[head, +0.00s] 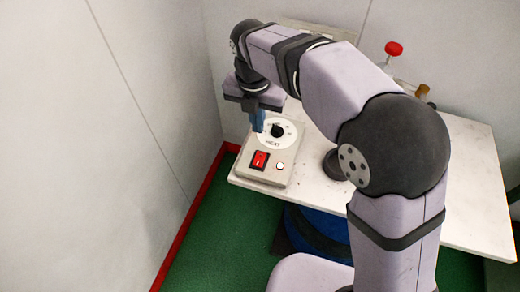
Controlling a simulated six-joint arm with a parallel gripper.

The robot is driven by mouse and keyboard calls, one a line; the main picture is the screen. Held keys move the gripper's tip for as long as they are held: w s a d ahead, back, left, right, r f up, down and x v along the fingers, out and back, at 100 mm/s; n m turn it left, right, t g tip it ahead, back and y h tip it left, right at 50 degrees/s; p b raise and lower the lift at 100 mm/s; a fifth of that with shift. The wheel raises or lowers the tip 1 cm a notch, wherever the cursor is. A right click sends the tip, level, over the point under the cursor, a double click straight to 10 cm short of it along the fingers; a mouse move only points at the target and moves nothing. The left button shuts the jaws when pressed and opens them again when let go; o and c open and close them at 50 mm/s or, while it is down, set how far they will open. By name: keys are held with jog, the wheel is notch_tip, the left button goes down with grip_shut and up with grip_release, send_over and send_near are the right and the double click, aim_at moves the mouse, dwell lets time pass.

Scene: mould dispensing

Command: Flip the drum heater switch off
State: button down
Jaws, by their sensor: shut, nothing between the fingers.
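A light grey control box (248,172) sits at the left front corner of the white table. It carries a red rocker switch (260,160), a round white dial with a black knob (277,131) behind it, and a small round white lamp or button (280,166) to the right. The rocker's position is too small to tell. My gripper (257,128) points down with its blue fingers shut and empty. In the picture the fingertips are just left of the dial and above the red switch. Whether they touch the box cannot be told.
The white table (465,180) has free room at right. A red-topped item (393,48) and an amber-capped item (422,91) stand at the back, partly behind my arm. A dark round object (333,163) is right of the box. Walls enclose the left and back.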

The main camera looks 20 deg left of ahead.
aim_at(259, 159)
jog(key=f+p, duration=0.1)
jog(key=f, duration=0.3)
jog(key=w+f+p, duration=0.1)
jog(key=f, duration=0.4)
jog(key=f+p, duration=0.2)
jog(key=f, duration=0.3)
jog(key=shift+w, duration=0.35)
jog(key=shift+f, duration=0.15)
jog(key=shift+s+d, duration=0.1)
jog(key=shift+s, duration=0.1)
jog(key=shift+s+p, duration=0.3)
jog(key=shift+s, duration=0.25)
jog(key=shift+r, duration=0.25)
